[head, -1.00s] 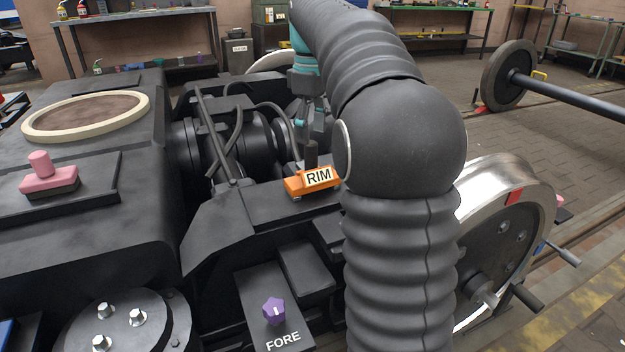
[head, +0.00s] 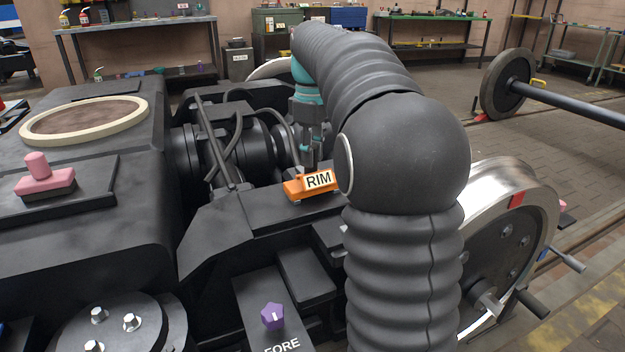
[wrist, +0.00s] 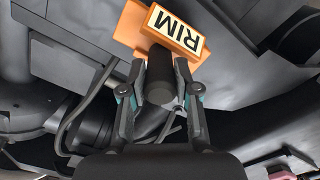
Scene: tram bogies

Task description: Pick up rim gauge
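The rim gauge (head: 297,189) is an orange block with a white "RIM" label and a dark upright handle. It rests on a flat dark ledge of the bogie frame. In the wrist view the gauge (wrist: 130,28) is at the top, its dark round handle (wrist: 160,90) pointing toward the camera. My gripper (head: 309,160) is right above the block, pointing down. In the wrist view my gripper's fingers (wrist: 162,68) stand on either side of the handle, apparently with slight gaps. The right part of the gauge is hidden by my arm in the head view.
Dark hoses and a bar (head: 215,145) stand close left of the gauge. A pink-handled block (head: 48,180) sits on the left housing. A purple knob (head: 273,316) is in front. A steel wheel (head: 510,235) is at right.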

